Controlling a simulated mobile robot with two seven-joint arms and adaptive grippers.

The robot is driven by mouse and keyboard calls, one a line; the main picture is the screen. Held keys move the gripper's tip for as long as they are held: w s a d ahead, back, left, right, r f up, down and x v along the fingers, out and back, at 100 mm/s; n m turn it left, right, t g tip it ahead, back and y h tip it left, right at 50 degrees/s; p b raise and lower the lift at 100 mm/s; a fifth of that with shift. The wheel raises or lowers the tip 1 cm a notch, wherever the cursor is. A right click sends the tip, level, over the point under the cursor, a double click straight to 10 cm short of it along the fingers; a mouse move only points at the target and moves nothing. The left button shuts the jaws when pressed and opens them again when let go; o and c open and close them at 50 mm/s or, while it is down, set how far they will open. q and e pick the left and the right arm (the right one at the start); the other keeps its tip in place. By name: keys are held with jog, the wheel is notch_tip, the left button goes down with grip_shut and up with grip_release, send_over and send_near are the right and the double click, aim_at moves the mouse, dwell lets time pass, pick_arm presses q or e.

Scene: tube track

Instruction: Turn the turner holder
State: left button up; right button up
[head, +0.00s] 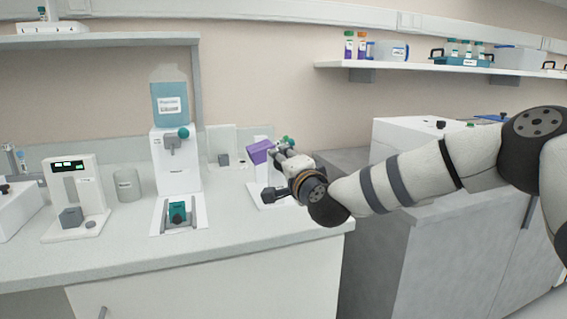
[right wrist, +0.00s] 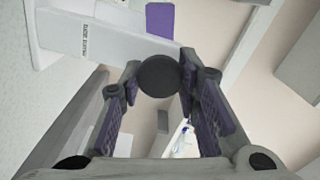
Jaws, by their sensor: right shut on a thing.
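The turner is a white device (right wrist: 85,32) with small dark lettering, at the top left of the right wrist view. A purple block (right wrist: 160,18) sits beside it and also shows in the head view (head: 260,152). A dark round piece (right wrist: 158,76), apparently the turner's holder, lies between my right fingertips. My right gripper (right wrist: 160,72) is shut on this piece. In the head view my right gripper (head: 285,160) is at the turner near the counter's right end, and my wrist hides much of the device. My left gripper is not in view.
To the left stand a white dispenser (head: 176,178) with a blue bottle (head: 170,92), a grey beaker (head: 127,185) and a white instrument (head: 75,195). A grey cabinet (head: 385,245) stands right of the counter. The counter's front strip (head: 240,245) is clear.

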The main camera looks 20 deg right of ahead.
jog(key=shift+a+f+m, duration=0.1)
jog(key=shift+f+m, duration=0.1)
jog(key=shift+m, duration=1.8)
jog(key=shift+m+b, duration=0.65)
jog(key=shift+m, duration=1.25)
jog(key=shift+f+m+b, duration=0.1)
jog(key=shift+m+b, duration=0.6)
jog(key=shift+m, duration=1.4)
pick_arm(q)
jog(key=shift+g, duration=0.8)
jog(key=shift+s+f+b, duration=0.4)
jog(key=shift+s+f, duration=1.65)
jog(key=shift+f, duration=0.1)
pick_arm(e)
jog(key=shift+m, duration=1.1)
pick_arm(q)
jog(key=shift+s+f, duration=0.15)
pick_arm(e)
jog(key=shift+m, duration=0.3)
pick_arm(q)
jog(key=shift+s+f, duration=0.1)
pick_arm(e)
jog(key=shift+r+m, duration=0.2)
jog(key=shift+m, duration=0.2)
jog(key=o, duration=1.2)
jog(key=shift+a, duration=0.1)
jog(key=shift+c, duration=0.2)
jog(key=shift+f, duration=0.1)
